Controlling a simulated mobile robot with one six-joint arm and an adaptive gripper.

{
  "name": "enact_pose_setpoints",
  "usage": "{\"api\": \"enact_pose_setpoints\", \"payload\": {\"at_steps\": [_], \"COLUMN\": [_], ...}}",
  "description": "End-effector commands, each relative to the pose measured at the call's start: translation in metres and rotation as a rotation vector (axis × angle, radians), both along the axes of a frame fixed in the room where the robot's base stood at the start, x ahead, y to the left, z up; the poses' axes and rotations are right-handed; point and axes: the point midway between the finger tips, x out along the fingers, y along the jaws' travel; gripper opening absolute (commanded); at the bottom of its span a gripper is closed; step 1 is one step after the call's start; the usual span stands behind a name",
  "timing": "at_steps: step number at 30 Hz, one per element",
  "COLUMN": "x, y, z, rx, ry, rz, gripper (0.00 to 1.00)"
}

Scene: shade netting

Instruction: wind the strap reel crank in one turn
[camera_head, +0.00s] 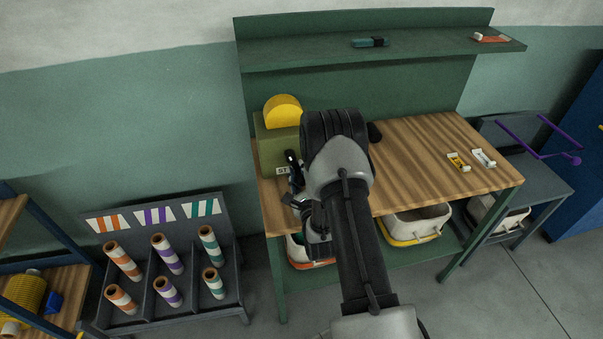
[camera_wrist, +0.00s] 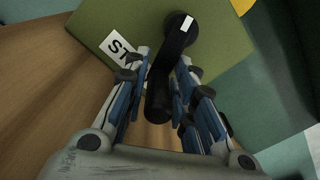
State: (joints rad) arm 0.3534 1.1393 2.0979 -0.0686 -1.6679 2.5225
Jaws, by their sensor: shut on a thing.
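The strap reel is an olive-green box (camera_head: 270,145) with a yellow disc (camera_head: 284,110) on top, at the left end of the wooden bench. It also shows in the wrist view (camera_wrist: 112,22). Its black crank (camera_head: 291,158) is on the front face. In the wrist view the crank arm (camera_wrist: 168,58) runs from a hub with a white mark, at the upper right, down to a dark handle (camera_wrist: 157,105). My gripper (camera_wrist: 162,70) has a finger on each side and is shut on the handle. In the head view my arm partly hides the gripper (camera_head: 298,188).
The wooden bench top (camera_head: 420,150) is mostly clear to the right, with small yellow (camera_head: 458,162) and white (camera_head: 484,158) items. A green shelf (camera_head: 430,47) overhangs the back. Bins (camera_head: 418,222) sit below. A rack of striped rolls (camera_head: 165,290) stands at left.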

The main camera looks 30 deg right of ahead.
Motion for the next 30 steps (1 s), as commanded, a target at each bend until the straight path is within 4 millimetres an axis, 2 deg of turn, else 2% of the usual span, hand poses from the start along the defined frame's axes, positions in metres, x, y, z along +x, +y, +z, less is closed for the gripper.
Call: {"api": "enact_pose_setpoints", "payload": {"at_steps": [1,11,12,18,26,30], "x": [-0.0003,0.0001,0.0002,0.0006,0.0005,-0.0084], "y": [0.0070,0.0074,0.0074,0.0056,0.0033,0.0054], "z": [-0.0060,-0.0055,-0.0054,-0.0033,-0.0014,-0.0021], "rx": [0.005,0.005,0.005,0.004,0.003,0.004], "ry": [0.016,0.015,0.015,0.008,0.004,0.006], "rz": [0.017,0.017,0.017,0.013,0.008,0.008], "gripper": [0.01,0.01,0.25,0.38,0.38,0.38]}}
